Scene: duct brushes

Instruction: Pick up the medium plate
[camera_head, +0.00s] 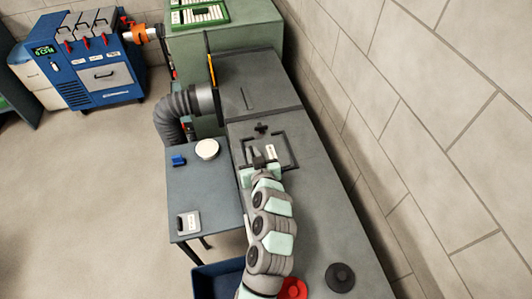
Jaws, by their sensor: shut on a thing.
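My gripper (258,160) is at the dark rectangular outline on top of the grey duct bench. It is shut on what looks like a grey plate with a white label (270,152); I take this to be the medium plate. The jaws and wrist hide the plate's near part. I cannot tell whether the plate touches the surface below or is raised from it. Another small plate with a white label and dark handle (188,223) lies on the side table. The view is too small to read the labels.
The side table (200,185) holds a white round object (207,149) and a blue item (178,160). A blue bin (216,282) stands below. The brick wall (440,110) runs along the right.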

